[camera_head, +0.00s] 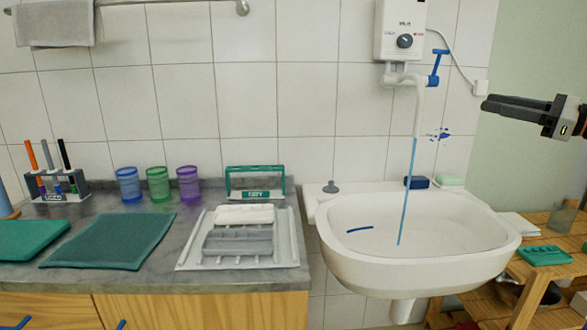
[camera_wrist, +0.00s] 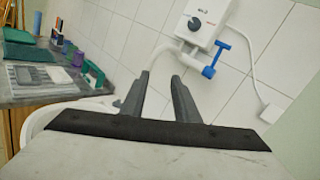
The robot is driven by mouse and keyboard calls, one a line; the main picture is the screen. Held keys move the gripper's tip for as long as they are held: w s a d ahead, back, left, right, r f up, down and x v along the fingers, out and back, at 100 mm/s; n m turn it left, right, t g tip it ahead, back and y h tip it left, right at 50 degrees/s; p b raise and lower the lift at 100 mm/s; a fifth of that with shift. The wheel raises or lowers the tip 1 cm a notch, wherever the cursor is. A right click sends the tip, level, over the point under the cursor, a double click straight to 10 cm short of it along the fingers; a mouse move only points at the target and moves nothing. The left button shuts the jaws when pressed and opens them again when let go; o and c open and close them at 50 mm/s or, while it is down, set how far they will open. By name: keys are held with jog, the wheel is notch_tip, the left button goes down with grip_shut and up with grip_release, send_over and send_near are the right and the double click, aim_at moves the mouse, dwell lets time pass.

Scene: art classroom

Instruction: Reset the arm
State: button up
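My gripper (camera_head: 484,104) is at the right of the head view, raised beside the wall and to the right of the water heater (camera_head: 400,30), with its dark fingers pointing left. In the wrist view my gripper (camera_wrist: 160,76) shows two fingers with a gap between their tips and nothing held. The heater, its spout and its blue tap handle (camera_wrist: 216,56) lie beyond the fingers. The blue handle also shows in the head view (camera_head: 437,66).
A thin blue stream (camera_head: 407,190) runs from the spout into the white sink (camera_head: 420,275). The counter (camera_head: 165,270) at left holds cups, a rack, green mats and a tray. A wooden shelf (camera_head: 530,275) stands at lower right. Free air surrounds my gripper.

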jog(key=s+a+f+n+g+h, duration=0.2)
jog(key=s+a+f+n+g, duration=0.25)
jog(key=a+f, duration=0.65)
jog(key=s+a+f+n+g+h, duration=0.2)
jog(key=s+a+f+n+g, duration=0.25)
jog(key=a+f, duration=0.65)
jog(key=s+d+f+n+h, duration=0.1)
jog(key=s+f+n+h, duration=0.7)
jog(key=s+f+n, duration=0.7)
notch_tip(320, 180, down, 2)
jog(key=shift+s+d+f+n, duration=0.2)
jog(key=shift+s+d+n, duration=0.1)
jog(key=shift+s, duration=0.6)
